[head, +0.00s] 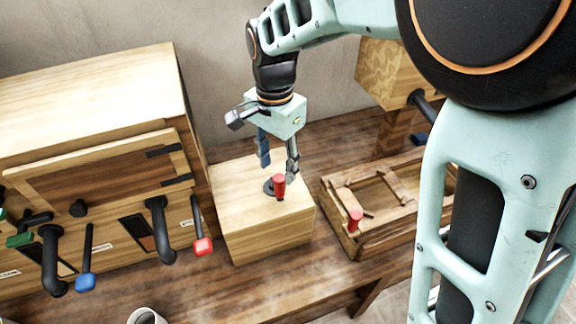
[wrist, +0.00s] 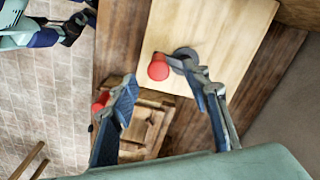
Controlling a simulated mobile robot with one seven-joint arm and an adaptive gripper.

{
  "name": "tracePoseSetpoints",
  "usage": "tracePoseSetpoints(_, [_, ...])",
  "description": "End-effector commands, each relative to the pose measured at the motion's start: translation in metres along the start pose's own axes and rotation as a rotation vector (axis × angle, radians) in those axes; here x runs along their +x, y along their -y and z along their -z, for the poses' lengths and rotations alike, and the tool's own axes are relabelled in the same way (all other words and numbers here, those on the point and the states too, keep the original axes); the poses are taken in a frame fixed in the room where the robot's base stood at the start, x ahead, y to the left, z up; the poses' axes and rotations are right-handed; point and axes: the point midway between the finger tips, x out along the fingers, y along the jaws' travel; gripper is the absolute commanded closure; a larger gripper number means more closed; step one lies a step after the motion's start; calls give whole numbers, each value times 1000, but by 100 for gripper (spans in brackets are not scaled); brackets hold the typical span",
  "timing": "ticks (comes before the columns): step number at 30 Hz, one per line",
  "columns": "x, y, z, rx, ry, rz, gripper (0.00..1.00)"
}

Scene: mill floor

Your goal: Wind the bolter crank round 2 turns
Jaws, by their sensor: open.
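A small crank with an upright red handle (head: 279,185) and a dark round hub (head: 268,187) stands on top of a light wooden box (head: 262,236). No label naming it the bolter crank is readable. My gripper (head: 278,166) points down just above and behind the handle, fingers apart and nothing between them. In the wrist view the red handle (wrist: 158,68) shows between and a little beyond the open fingertips, nearer the right finger, which overlaps the dark hub (wrist: 184,55). Whether that finger touches the crank I cannot tell.
A wooden cabinet (head: 85,85) with dark spouts and levers, blue (head: 86,282), red (head: 203,246) and green tipped, stands left. A wooden frame tray (head: 385,226) with a red knob (head: 355,218) lies right of the box. A white cup (head: 146,316) stands at the front edge.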

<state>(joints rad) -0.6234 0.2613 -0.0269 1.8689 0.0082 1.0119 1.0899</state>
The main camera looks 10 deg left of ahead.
Motion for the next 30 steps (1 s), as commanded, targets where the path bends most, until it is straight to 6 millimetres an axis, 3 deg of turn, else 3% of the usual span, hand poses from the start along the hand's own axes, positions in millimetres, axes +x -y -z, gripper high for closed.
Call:
tracePoseSetpoints(1, [-10, 0, 0, 0, 0, 1, 56])
tracePoseSetpoints(13, [-43, 1, 0, 0, -1, 2, 56])
tracePoseSetpoints(30, [-48, 0, 0, 0, 0, 0, 56])
